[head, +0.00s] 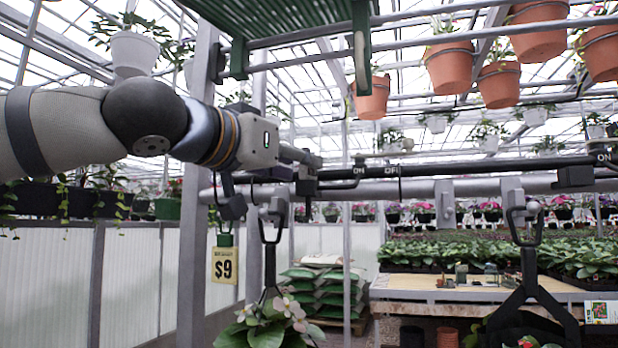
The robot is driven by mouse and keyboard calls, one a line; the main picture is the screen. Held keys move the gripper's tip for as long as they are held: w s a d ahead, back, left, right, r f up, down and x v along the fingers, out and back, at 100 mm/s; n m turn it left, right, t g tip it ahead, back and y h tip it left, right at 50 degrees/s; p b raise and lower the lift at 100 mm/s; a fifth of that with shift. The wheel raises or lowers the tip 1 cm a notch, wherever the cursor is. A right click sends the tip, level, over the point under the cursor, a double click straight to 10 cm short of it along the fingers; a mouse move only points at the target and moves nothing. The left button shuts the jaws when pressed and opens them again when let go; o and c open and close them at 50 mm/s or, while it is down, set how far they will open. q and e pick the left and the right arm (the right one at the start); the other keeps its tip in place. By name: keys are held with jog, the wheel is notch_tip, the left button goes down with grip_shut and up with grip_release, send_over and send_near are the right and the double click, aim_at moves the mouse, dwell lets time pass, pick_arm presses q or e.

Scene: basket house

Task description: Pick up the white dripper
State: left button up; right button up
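I cannot pick out the white dripper for certain. A pale fitting (445,205) sits on the thick grey pipe (480,187) right of centre, and similar pale fittings hold the black hanger hooks along it. My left arm comes in from the left. My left gripper (308,170) is at the picture's middle, close to the black pipe (450,170) marked ON and OFF. It is seen from the side, so its finger gap is unclear, and I see nothing plainly held in it. My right gripper is not in view.
Hanging plants (268,325) on black hangers are below the pipe. A grey post (203,150) and a $9 sign (224,265) are on the left. Terracotta pots (450,68) hang above. A wooden table (440,284) and stacked green sacks (320,290) stand farther back.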

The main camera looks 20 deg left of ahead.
pick_arm(q)
jog(key=x, duration=0.4)
jog(key=shift+s+r, duration=0.1)
jog(key=shift+s, duration=0.05)
grip_shut()
